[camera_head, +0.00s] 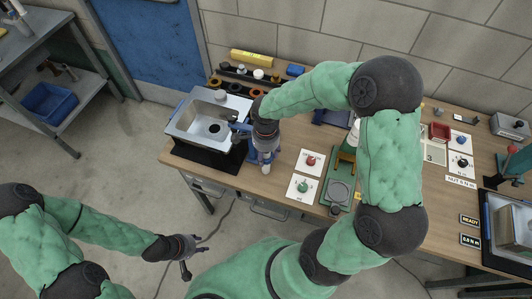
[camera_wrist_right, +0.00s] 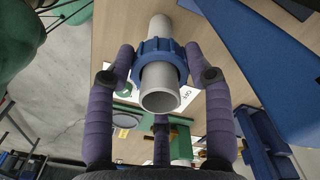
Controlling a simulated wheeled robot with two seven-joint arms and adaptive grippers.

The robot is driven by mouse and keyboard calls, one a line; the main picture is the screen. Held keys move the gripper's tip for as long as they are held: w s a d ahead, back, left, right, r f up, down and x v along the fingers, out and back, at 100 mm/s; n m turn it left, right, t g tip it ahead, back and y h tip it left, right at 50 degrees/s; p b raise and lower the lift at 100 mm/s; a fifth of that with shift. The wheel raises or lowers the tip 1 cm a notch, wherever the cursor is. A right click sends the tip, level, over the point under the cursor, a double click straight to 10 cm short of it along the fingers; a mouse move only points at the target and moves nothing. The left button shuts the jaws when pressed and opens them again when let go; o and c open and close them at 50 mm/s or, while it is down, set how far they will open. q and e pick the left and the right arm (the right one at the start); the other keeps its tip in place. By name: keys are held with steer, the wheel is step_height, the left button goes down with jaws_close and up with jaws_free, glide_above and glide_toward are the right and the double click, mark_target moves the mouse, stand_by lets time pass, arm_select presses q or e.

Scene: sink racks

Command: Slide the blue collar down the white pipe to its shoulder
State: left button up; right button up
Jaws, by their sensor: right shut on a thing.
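In the right wrist view, the blue collar (camera_wrist_right: 160,50) is a ribbed ring around the white pipe (camera_wrist_right: 160,98), a little behind the pipe's open near end. My right gripper (camera_wrist_right: 161,57) is shut on the collar, with a purple finger at each side of it. In the head view, my right gripper (camera_head: 264,150) is beside the sink's right side, above the bench. The collar and the pipe's shoulder cannot be made out clearly there. My left gripper (camera_head: 193,256) is open and empty over the floor at the lower left, away from the bench.
A steel sink (camera_head: 188,122) stands at the bench's left end. Cards with a red knob (camera_head: 310,160) and a green knob (camera_head: 302,186) lie right of my right gripper. A yellow object (camera_head: 250,58) and dark rings line the back.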

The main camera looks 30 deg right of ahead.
steer(key=o, duration=1)
step_height(320, 180, up, 12)
steer(key=shift+r, duration=0.1)
stand_by(0.7)
